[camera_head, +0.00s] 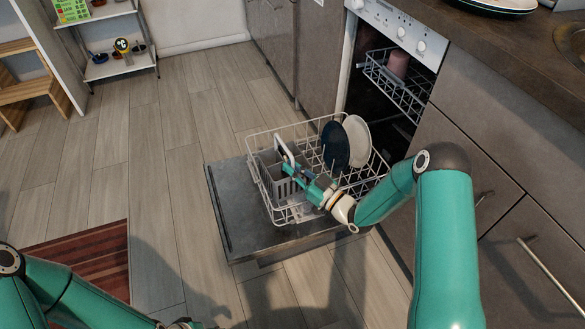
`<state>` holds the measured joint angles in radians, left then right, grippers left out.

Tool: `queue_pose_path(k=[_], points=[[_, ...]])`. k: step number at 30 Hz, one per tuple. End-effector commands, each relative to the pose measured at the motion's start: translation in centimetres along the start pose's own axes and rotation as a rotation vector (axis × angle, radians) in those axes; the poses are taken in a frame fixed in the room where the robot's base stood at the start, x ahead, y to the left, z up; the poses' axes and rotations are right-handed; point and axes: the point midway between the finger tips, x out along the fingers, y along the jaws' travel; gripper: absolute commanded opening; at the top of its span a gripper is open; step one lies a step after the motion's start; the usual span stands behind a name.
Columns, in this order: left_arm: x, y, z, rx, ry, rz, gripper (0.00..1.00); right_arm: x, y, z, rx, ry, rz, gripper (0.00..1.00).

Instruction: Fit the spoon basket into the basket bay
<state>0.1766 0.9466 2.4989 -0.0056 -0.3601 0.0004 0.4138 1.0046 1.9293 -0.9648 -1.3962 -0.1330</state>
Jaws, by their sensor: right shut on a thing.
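The spoon basket (270,166) is grey, with slotted sides and an upright light handle. It is at the left part of the white lower dishwasher rack (325,120), which is pulled out over the open door (231,222). My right gripper (290,172) reaches in from the right and is shut on the basket at its handle side. The basket bay is hidden under or behind the basket, and I cannot tell whether the basket is seated. My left gripper (182,324) shows only in part at the bottom edge; its fingers are not clear.
A dark blue plate (335,146) and a white plate (356,141) stand in the rack, right of the basket. The upper rack (396,82) holds a pink cup (398,64). Cabinets are on the right. The floor on the left is open, with a red striped rug (85,260).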

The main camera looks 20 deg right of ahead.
Motion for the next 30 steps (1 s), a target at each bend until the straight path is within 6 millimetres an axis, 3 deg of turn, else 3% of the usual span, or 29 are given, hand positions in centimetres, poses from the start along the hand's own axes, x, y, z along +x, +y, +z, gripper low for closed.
queue_pose_path(k=[6, 18, 30], points=[[-0.2, 0.1, 0.0, 0.0, 0.0, 0.0, 0.45, 0.0, -0.2, -0.1, -0.008, 0.0, 0.086, 0.0], [3.7, -1.3, 0.0, 0.0, 0.0, 0.0, 0.45, -0.5, 0.0, 4.0, -0.013, 0.001, 0.094, 0.0], [5.1, -1.9, 0.0, 0.0, 0.0, 0.0, 0.45, -0.7, -0.1, 5.6, -0.013, 0.001, 0.092, 0.0]])
